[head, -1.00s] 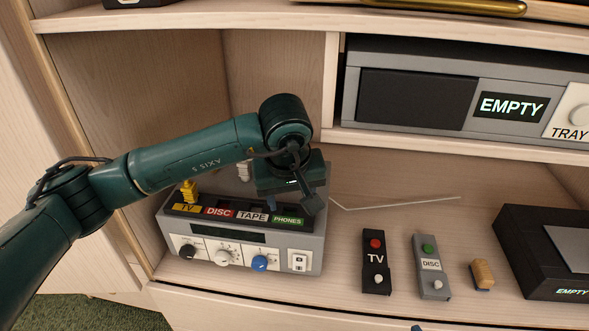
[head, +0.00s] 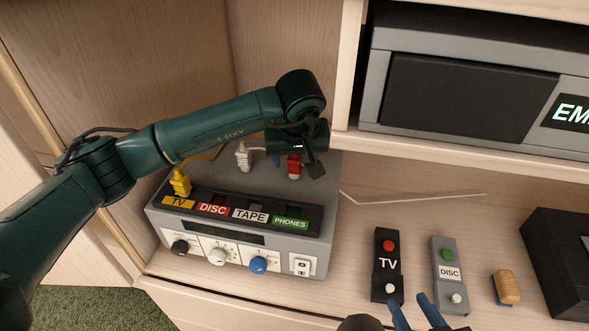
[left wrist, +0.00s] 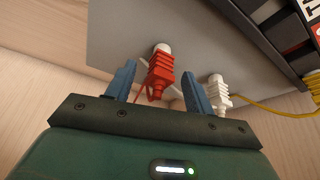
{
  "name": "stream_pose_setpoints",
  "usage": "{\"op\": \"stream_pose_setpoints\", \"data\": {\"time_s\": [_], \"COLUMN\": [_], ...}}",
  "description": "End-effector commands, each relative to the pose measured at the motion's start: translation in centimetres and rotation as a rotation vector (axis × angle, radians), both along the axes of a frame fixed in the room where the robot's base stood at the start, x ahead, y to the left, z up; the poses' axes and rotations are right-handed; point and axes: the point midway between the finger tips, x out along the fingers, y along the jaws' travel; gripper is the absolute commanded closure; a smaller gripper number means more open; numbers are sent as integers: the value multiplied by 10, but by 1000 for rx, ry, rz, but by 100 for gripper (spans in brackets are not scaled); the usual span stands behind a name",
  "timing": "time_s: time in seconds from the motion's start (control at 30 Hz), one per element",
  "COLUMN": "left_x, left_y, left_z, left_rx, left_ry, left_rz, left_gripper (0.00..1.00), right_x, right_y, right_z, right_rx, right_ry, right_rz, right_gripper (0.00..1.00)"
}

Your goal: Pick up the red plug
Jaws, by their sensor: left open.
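The red plug (head: 293,167) stands on the top of the grey switch box (head: 205,259), behind its labelled strip. In the left wrist view the red plug (left wrist: 160,72) is between my left gripper's two blue fingers, with a gap on each side. My left gripper (head: 285,159) is open over it in the head view, and its wrist hides part of the fingers.
A white plug (head: 243,156) stands close to the left of the red one, and a yellow plug (head: 180,183) is at the TV label. A TV remote (head: 387,270), a DISC remote (head: 447,268) and a brush-like block (head: 507,287) lie to the right. A shelf divider (head: 346,65) rises behind.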

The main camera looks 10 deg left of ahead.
Motion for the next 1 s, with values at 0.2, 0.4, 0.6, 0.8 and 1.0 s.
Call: {"op": "stream_pose_setpoints", "data": {"time_s": [0.2, 0.4, 0.6, 0.8, 1.0], "left_x": [5, 5, 5, 5, 5], "left_y": [1, 2, 1, 1, 2], "left_z": [-13, -13, -13, -13, -13], "left_rx": [-1, 0, -1, -1, -1], "left_ry": [0, -1, -1, -1, -1], "left_rz": [-1, -1, 0, 0, 0], "left_gripper": [47, 50, 67, 83, 96], "right_x": [1, 0, 0, 0, 0], "right_y": [1, 1, 1, 1, 1], "right_z": [-2, -3, -3, -3, -3], "right_rx": [-6, -6, -6, -6, -6], "right_ry": [0, 1, 1, 1, 1], "right_rz": [4, 4, 4, 4, 4], "right_gripper": [64, 64, 64, 64, 64]}}
